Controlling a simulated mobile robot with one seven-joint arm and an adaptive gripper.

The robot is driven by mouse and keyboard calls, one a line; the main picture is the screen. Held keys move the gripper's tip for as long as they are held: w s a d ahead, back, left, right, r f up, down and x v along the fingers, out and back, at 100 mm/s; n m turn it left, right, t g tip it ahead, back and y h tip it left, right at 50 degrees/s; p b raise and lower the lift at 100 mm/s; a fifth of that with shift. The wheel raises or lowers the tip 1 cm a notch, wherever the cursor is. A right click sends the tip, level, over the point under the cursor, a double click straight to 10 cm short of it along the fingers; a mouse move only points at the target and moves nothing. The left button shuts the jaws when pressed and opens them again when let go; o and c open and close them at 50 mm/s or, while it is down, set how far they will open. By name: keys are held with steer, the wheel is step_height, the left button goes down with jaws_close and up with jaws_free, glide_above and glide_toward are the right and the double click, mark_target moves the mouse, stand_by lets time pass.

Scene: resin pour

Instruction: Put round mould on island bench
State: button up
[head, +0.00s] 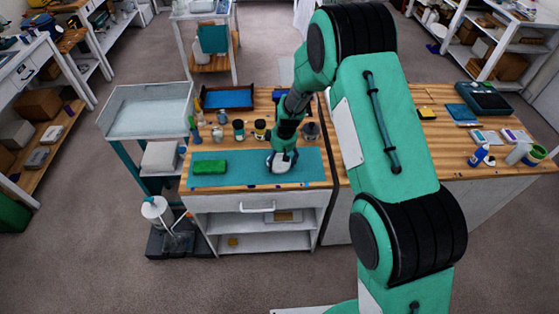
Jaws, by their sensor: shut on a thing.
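The island bench (262,200) has a wooden top and white drawers, and stands in the middle of the head view. A teal mat (243,168) covers the front of its top. My gripper (283,160) points down over the right part of this mat. It is shut on a small pale round thing, which I take to be the round mould (281,168). The fingers hide part of the mould. I cannot tell whether the mould touches the mat or is just above it.
A green block (209,167) lies on the mat's left. Several small jars and bottles, such as a dark jar (239,130), stand behind the mat, with a blue-lined tray (229,98) further back. The mat is clear between the block and my gripper.

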mark_target(283, 167)
steer(key=o, duration=1.2)
steer(key=shift+f, duration=0.1)
steer(key=r, duration=0.4)
steer(key=d+r, duration=0.1)
steer(key=r, duration=0.3)
steer(key=s+r+p, duration=0.1)
steer(key=r, duration=0.3)
steer(key=shift+s+d+r, duration=0.1)
steer(key=shift+d, duration=0.05)
